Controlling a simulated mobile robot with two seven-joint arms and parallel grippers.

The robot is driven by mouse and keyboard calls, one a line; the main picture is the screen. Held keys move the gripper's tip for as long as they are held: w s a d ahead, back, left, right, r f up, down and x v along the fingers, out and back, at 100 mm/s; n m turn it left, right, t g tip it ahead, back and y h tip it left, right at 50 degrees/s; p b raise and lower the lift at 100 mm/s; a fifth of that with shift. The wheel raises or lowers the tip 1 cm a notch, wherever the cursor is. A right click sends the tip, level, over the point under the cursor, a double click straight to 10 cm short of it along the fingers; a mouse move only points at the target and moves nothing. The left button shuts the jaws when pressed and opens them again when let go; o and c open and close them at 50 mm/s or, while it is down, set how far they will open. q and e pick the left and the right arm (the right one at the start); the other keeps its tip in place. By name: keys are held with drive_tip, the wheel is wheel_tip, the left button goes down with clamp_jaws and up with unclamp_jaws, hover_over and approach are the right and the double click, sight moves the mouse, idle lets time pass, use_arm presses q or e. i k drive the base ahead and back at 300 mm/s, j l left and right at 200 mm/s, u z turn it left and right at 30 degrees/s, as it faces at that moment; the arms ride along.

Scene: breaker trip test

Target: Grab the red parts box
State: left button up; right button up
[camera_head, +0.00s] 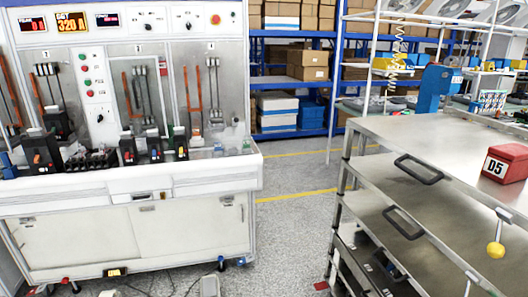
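The red parts box (507,163) is a small closed red box with a white label reading "05" or "D5". It sits on the metal top of the shelf cart (420,135) at the right, near the picture's right edge. Neither of my grippers shows in the head view. Nothing is seen touching the box.
The cart has lower shelves with dark handles (418,169), and a yellow ball knob (495,250) stands in front. A white test bench (130,215) with breakers fills the left. Grey floor (290,225) lies clear between. Blue racks (335,80) with cartons stand behind.

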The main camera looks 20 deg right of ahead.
sight(505, 164)
drive_tip(key=i+j+z, duration=0.1)
drive_tip(key=i+z, duration=0.15)
drive_tip(key=z, duration=0.25)
drive_tip(key=i+j+z, duration=0.2)
drive_tip(key=z, duration=0.3)
drive_tip(key=i+j+z, duration=0.3)
drive_tip(key=z, duration=0.2)
drive_tip(key=i+j+z, duration=0.1)
drive_tip(key=j+z, duration=0.35)
drive_tip(key=i+j+z, duration=0.15)
drive_tip(key=j+z, duration=0.25)
drive_tip(key=i+j+z, duration=0.1)
drive_tip(key=j+z, duration=0.25)
drive_tip(key=j, duration=0.2)
drive_tip(key=j+z, duration=0.4)
drive_tip(key=j, duration=0.1)
